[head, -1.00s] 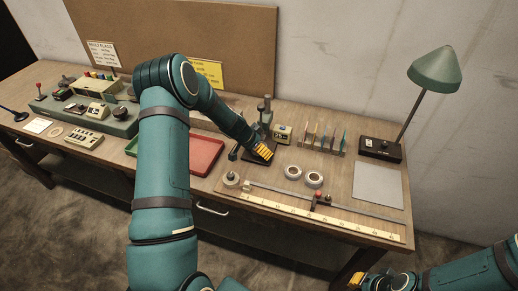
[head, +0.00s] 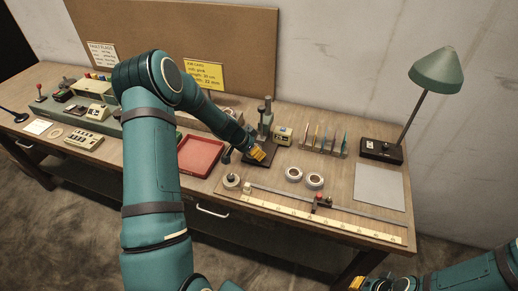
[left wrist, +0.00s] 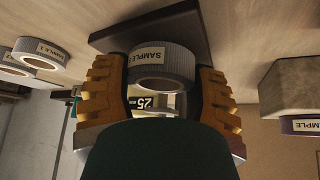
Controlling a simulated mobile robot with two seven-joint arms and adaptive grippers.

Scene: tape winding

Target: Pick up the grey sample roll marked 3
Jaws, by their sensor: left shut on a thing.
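In the left wrist view a grey roll (left wrist: 162,65) with a ribbed rim and a pale SAMPLE label sits between my yellow fingers. The number on its label is too small to read surely. My left gripper (left wrist: 163,88) is shut on this roll. A dark plate (left wrist: 190,22) lies right beside the roll; I cannot tell whether they touch. In the head view my left gripper (head: 257,153) is at the dark stand, and it hides the roll there. My right gripper (head: 357,283) shows only partly at the bottom edge, its opening unclear.
Two other rolls lie on the bench, a left one (head: 293,174) and a right one (head: 315,180). A metal post (head: 265,118) rises behind my left gripper. A red tray (head: 200,157) is left, a ruler rail (head: 320,225) in front, a grey mat (head: 379,185) right.

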